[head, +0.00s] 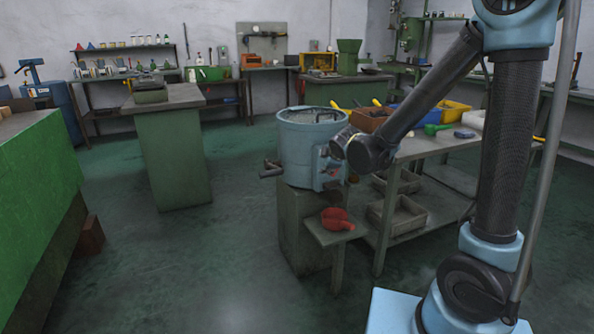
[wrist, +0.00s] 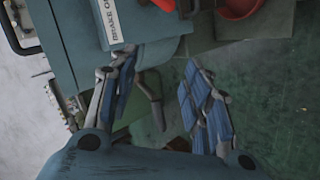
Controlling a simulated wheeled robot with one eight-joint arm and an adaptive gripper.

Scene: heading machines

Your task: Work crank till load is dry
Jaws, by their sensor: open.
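The light-blue drum machine (head: 309,148) stands upright on a grey pedestal, its open top covered by a mesh or load that is too small to tell. A dark handle (head: 271,169) sticks out at its left side. My gripper (head: 342,146) is at the machine's right side, partly hidden by my arm. In the wrist view my gripper (wrist: 150,78) is open, its blue-padded fingers spread. A bent grey-brown rod (wrist: 152,100), which looks like a crank, shows between the fingers; I cannot tell if they touch it.
A red scoop (head: 337,219) lies on a small shelf (head: 330,234) before the machine. A workbench (head: 420,150) with bins and tools stands close on the right. A green bench (head: 38,190) is at the left. The floor between is clear.

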